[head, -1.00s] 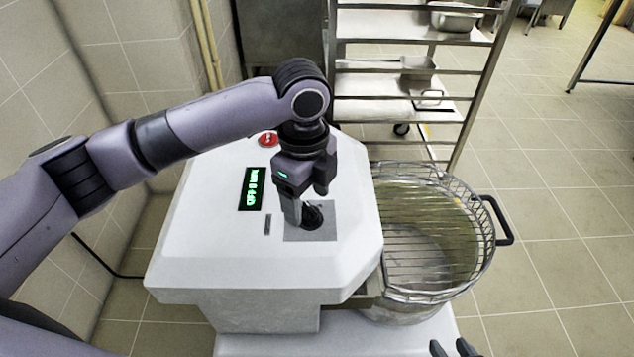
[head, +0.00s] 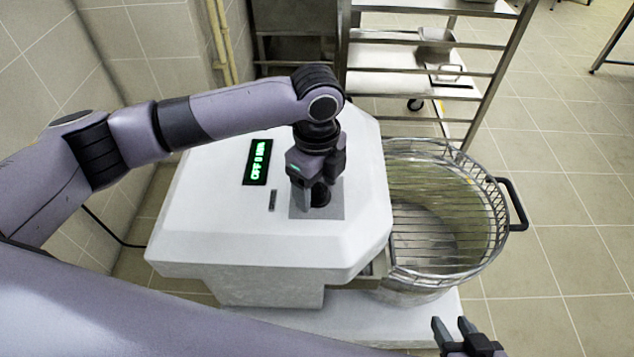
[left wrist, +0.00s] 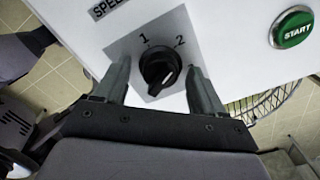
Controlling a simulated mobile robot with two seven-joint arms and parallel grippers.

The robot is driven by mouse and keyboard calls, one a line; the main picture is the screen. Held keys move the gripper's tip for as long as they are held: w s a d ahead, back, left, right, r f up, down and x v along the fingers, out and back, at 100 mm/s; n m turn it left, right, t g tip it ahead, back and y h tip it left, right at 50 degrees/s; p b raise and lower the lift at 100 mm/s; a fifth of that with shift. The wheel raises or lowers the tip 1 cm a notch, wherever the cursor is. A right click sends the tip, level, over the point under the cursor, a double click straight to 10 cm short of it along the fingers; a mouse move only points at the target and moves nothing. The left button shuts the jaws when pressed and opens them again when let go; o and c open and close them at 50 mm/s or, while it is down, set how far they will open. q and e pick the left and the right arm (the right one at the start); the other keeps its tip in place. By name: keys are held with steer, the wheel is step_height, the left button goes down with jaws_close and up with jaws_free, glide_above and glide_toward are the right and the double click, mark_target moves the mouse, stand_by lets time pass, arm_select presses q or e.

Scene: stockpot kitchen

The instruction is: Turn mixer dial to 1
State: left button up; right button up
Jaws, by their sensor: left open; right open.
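The mixer dial (left wrist: 160,68) is a round black knob on a grey square plate, with the labels 1 and 2 above it in the left wrist view. Its pointer is not turned to either number, as far as I can tell. In the head view the dial (head: 319,197) is partly hidden under my left gripper (head: 312,200). My left gripper is open, with one finger on each side of the dial; contact is not clear. My right gripper (head: 458,332) is open and empty at the lower right, away from the mixer.
The white mixer housing (head: 210,225) has a green-lit display (head: 257,162) that reads OFF. A green START button (left wrist: 294,27) is beside the dial plate. A wire guard (head: 440,190) covers the bowl at the right. A metal rack (head: 400,60) stands behind.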

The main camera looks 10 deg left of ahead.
steer(key=shift+w, duration=0.1)
arm_select(q)
steer(key=c, duration=1.1)
steer(key=shift+r+n+p, duration=0.2)
steer(key=shift+n+p, duration=0.1)
steer(key=shift+p, duration=0.4)
steer(key=n+p, duration=0.1)
steer(key=p, duration=0.1)
steer(key=n+p, duration=0.1)
steer(key=p, duration=0.2)
steer(key=shift+s+r, duration=0.1)
steer(key=shift+r, duration=0.15)
steer(key=shift+n+p, duration=0.6)
steer(key=shift+p, duration=0.25)
steer(key=n+p, duration=0.1)
steer(key=p, duration=0.1)
steer(key=shift+n+p, duration=0.4)
steer(key=n+p, duration=0.3)
steer(key=p, duration=0.1)
steer(key=shift+f, duration=0.15)
steer(key=shift+f+n+p, duration=0.25)
steer(key=shift+n+p, duration=1.05)
steer(key=shift+n, duration=0.4)
arm_select(e)
step_height(320, 180, up, 15)
steer(key=d, duration=0.1)
steer(key=shift+s+d, duration=0.15)
steer(key=shift+s, duration=0.25)
